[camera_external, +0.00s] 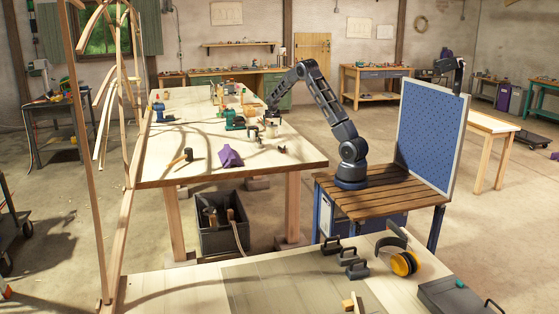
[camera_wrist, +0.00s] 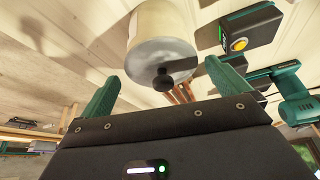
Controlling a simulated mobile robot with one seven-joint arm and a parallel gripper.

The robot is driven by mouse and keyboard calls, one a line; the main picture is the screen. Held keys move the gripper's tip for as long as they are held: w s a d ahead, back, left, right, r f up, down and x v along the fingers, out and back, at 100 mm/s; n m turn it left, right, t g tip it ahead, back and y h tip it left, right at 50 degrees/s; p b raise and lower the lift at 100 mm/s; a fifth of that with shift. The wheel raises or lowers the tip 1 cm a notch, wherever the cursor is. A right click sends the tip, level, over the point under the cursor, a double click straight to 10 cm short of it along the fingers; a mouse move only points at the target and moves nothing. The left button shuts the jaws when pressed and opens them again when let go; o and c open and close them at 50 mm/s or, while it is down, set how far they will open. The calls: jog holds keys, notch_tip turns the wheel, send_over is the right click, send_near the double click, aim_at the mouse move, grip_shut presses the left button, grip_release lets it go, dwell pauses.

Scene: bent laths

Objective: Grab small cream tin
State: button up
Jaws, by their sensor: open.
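A cream tin (camera_wrist: 160,22) with a grey lid and a dark round knob shows in the wrist view, on the pale wooden tabletop (camera_wrist: 60,65). My gripper (camera_wrist: 162,72) is open, with its two green fingers apart and the tin's lid end lying between and just beyond the tips. I cannot tell whether either finger touches the tin. In the camera_external view my gripper (camera_external: 271,114) is low over the right side of the big workbench (camera_external: 200,135). The small things under it are too small to tell apart surely.
A dark green-edged box with a yellow button (camera_wrist: 250,28) and a green power tool (camera_wrist: 295,95) stand close to the tin. A purple object (camera_external: 230,157) and a mallet (camera_external: 184,157) lie near the bench front. The bench's front left is mostly clear.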

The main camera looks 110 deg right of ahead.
jog(key=shift+x, duration=2.7)
jog(key=shift+w, duration=0.15)
jog(key=c, duration=1.1)
